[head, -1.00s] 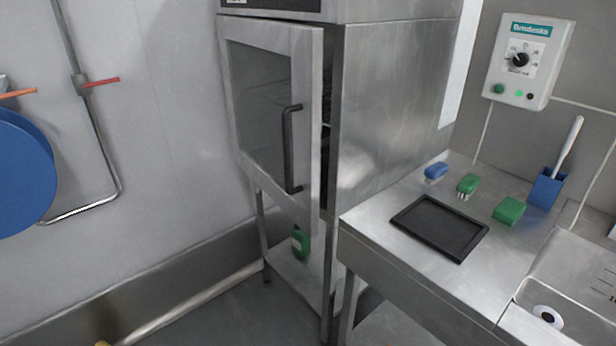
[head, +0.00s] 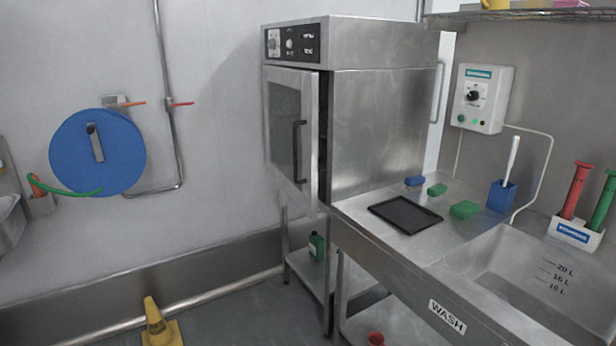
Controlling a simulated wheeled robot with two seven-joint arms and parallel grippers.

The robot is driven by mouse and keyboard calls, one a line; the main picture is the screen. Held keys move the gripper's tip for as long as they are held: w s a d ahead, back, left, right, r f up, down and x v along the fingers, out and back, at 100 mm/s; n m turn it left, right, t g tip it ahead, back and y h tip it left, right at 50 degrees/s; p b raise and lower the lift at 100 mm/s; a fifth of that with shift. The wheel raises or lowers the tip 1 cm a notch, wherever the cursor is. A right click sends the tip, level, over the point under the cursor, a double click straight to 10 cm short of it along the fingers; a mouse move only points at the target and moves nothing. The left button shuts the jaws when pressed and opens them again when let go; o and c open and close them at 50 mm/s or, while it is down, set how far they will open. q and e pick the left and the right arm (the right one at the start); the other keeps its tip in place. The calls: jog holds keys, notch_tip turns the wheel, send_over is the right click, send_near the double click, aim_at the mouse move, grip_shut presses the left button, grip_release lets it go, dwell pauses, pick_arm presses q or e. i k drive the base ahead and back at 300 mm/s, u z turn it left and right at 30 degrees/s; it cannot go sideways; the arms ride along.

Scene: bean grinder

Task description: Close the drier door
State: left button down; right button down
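The drier (head: 374,130) is a stainless steel cabinet on a stand in the middle of the head view, with a control panel (head: 293,43) on top. Its door (head: 283,118) has a dark window and a black vertical handle (head: 298,151). The door stands ajar, with a dark gap along its right edge beside the cabinet's side wall. Neither of my grippers shows in the head view.
A steel counter (head: 350,209) with a black tray (head: 404,214), brushes and a sink (head: 520,270) extends right of the drier. A yellow cone (head: 158,325) stands on the floor at lower left. A blue hose reel (head: 97,152) hangs on the left wall.

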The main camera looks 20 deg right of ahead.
aim_at(305, 196)
jog(key=u, duration=0.55)
jog(key=i, duration=1.7)
jog(key=z, duration=0.75)
